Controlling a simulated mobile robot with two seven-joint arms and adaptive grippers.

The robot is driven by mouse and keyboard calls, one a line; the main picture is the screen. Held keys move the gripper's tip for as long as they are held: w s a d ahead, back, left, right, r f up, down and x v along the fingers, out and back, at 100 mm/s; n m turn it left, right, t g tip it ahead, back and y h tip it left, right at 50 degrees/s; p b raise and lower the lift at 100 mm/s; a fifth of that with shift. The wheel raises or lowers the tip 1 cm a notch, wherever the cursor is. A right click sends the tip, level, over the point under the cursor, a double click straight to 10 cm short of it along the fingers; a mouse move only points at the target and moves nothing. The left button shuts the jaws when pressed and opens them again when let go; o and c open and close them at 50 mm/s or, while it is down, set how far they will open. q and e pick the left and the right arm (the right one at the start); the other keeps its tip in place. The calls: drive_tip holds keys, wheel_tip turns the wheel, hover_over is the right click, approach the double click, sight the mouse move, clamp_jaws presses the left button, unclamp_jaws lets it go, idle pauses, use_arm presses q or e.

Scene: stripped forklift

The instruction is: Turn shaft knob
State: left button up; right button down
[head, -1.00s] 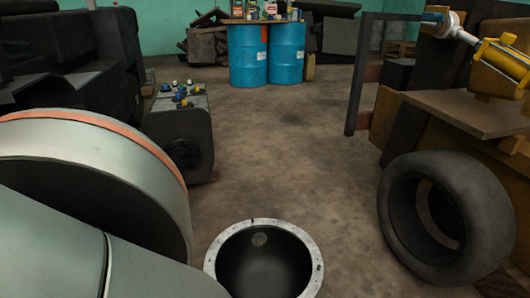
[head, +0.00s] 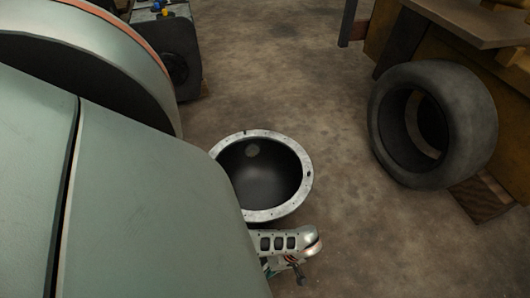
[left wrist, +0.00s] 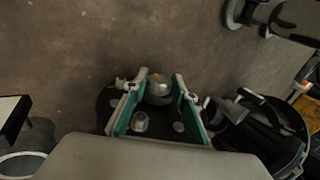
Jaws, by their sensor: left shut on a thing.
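In the left wrist view my left gripper (left wrist: 160,82) has its two fingers around a rounded, shiny grey knob (left wrist: 159,92). The fingers are shut on it, and the knob shows between the fingertips. A dark round part lies behind and below the fingers, partly hidden by them. In the head view my large pale arm covers the left side, and a small piece of a hand shows at its lower edge. The knob cannot be made out in the head view. My right gripper cannot be identified in either view.
A dark bowl-shaped housing with a pale bolted rim (head: 306,190) stands on the floor beside my arm. A tire (head: 470,125) leans by a wooden bench (head: 470,22) at the right. The brown floor (head: 300,85) between is clear.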

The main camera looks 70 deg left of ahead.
use_arm(q)
drive_tip(key=shift+g, duration=0.4)
drive_tip(key=o, duration=1.1)
drive_tip(key=shift+w, duration=0.1)
drive_tip(key=v, duration=1.1)
drive_tip(key=shift+w+r, duration=0.15)
drive_tip(key=shift+r, duration=0.25)
